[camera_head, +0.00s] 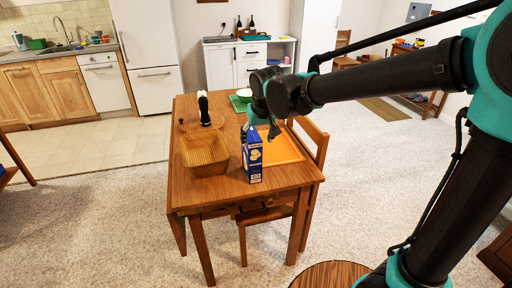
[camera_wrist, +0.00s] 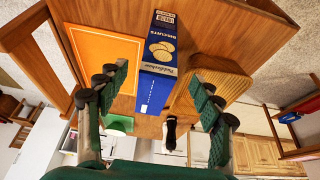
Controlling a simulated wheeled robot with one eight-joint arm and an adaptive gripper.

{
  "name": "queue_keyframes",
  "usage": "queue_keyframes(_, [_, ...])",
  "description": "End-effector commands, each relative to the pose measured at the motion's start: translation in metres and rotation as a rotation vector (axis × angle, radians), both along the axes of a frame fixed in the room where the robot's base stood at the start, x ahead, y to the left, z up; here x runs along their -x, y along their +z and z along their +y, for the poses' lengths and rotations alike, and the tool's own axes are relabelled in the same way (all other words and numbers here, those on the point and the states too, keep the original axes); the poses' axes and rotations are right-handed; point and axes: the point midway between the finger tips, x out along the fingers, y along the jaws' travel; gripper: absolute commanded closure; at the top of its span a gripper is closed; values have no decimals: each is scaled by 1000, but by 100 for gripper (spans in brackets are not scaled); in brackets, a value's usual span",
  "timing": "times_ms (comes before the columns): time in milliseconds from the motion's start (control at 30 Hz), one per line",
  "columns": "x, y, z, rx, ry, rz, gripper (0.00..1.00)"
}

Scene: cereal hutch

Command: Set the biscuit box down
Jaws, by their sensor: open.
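The blue biscuit box (camera_head: 253,158), with yellow biscuits pictured on its side, stands upright on the wooden table (camera_head: 222,189) near its front edge. My gripper (camera_wrist: 157,80) is open in the wrist view, with one finger on each side of the box (camera_wrist: 157,58) and a visible gap to both. In the head view my gripper is just behind and above the box, partly overlapped by my arm. The box appears to rest on the tabletop.
A wooden basket (camera_head: 204,157) stands close left of the box. An orange mat (camera_head: 284,149) lies to its right. A black-and-white object (camera_head: 204,108), a white bowl (camera_head: 244,94) and a green mat (camera_head: 236,106) are farther back. A chair (camera_head: 316,143) is at the right side.

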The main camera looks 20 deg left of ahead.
Motion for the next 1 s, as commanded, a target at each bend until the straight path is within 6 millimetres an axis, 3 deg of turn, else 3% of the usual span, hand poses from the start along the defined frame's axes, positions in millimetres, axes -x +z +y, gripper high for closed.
queue_keyframes(233, [11,29,-7,0,-1,0,34])
queue_keyframes(567, [10,32,-15,0,-9,1,34])
queue_keyframes(667, [3,22,-43,1,-43,3,34])
queue_keyframes(733, [-4,9,-77,2,-84,4,34])
queue_keyframes(867, [-8,-21,-156,5,-178,10,34])
queue_keyframes(1000, [6,-56,-237,6,-279,15,34])
